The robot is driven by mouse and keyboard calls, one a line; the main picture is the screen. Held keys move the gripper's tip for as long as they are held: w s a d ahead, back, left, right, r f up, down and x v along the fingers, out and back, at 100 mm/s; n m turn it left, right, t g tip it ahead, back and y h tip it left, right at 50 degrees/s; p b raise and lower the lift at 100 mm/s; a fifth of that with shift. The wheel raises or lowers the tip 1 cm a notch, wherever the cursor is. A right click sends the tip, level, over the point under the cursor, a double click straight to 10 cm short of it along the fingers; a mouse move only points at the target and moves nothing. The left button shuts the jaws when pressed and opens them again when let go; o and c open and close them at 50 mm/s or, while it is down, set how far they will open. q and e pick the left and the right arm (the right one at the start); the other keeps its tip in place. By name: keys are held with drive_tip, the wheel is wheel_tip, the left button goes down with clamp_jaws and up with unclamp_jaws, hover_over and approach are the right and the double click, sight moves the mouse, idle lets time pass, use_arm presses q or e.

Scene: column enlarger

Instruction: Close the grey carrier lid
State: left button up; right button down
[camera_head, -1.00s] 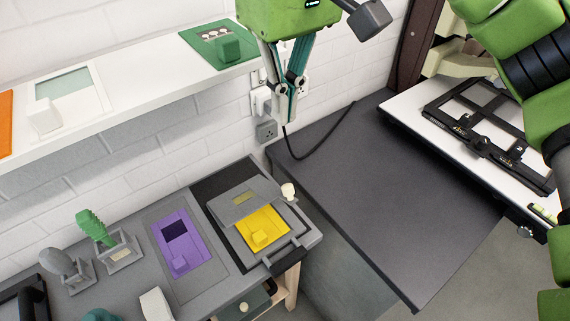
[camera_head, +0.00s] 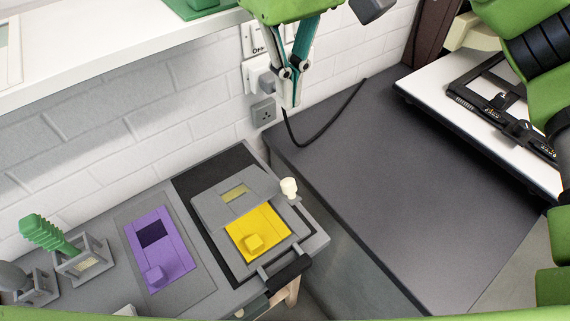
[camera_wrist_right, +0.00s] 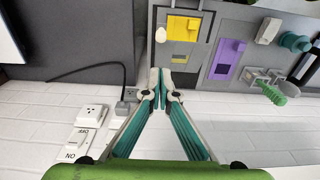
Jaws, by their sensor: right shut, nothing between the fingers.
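The grey carrier (camera_head: 297,246) lies on a black mat on the bench, with a yellow plate (camera_head: 258,234) in it. Its grey lid (camera_head: 212,204), with a small window, is raised at the wall side; its exact angle is hard to tell. A dark handle (camera_head: 284,272) is at the front edge. The carrier also shows at the top of the right wrist view (camera_wrist_right: 160,17). My right gripper (camera_head: 290,103) is shut and empty, in the air near the wall, above and behind the carrier. It also shows in the right wrist view (camera_wrist_right: 160,72). My left gripper is out of view.
A cream knob (camera_head: 289,186) stands beside the lid. A purple plate (camera_head: 159,250) and a stand with a green brush (camera_head: 48,235) are to the left. Wall sockets and a black cable (camera_head: 327,136) are near my right gripper.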

drive_tip(key=f, duration=1.7)
drive_tip(key=shift+w+a+f+p, duration=0.1)
drive_tip(key=shift+a+f+p, duration=0.15)
drive_tip(key=shift+f+p, duration=0.15)
